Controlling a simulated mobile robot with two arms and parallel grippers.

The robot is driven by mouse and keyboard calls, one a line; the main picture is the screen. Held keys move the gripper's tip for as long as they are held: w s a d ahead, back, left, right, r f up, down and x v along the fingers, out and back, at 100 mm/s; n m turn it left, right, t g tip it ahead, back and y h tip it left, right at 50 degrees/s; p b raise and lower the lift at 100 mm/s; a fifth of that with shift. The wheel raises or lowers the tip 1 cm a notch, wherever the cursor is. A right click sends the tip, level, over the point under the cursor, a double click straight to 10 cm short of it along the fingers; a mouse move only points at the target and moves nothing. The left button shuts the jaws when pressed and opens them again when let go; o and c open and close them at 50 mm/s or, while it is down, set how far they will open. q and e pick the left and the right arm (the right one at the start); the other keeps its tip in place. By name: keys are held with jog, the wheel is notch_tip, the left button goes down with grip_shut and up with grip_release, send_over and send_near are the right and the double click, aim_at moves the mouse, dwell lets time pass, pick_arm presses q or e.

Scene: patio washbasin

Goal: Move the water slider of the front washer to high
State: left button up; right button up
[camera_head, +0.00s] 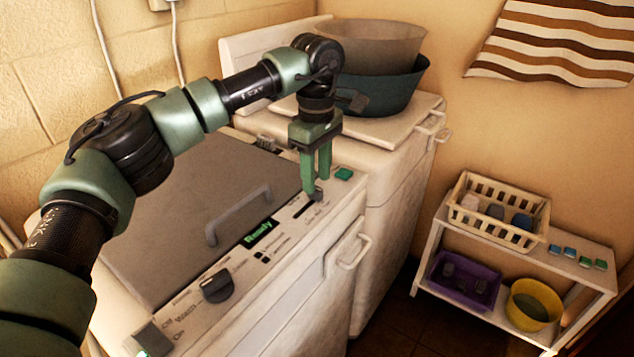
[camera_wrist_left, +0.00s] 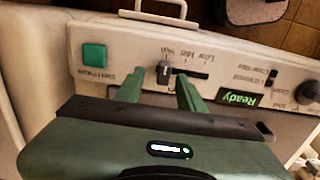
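The front washer (camera_head: 300,270) has a grey lid and a control panel along its front edge. Its water slider knob (camera_head: 316,196) is small and dark, and it also shows in the left wrist view (camera_wrist_left: 166,74). The knob stands at the end of its slot (camera_wrist_left: 192,74) nearer the green start button (camera_wrist_left: 94,55). My left gripper (camera_head: 314,188) points down over the slider. In the wrist view its fingers (camera_wrist_left: 160,78) are apart, with the knob between their tips. Contact is unclear. The scale labels are too small to read surely. My right gripper is not in view.
A dial (camera_head: 217,287) and a lit "Ready" display (camera_head: 257,233) share the panel. A second washer (camera_head: 395,155) behind carries stacked basins (camera_head: 385,85). A white shelf (camera_head: 430,245) with baskets stands at the right. A door handle (camera_head: 354,250) juts from the front.

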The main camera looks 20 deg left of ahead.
pick_arm(q)
notch_tip(320, 180, up, 6)
jog(key=shift+d+f, duration=0.15)
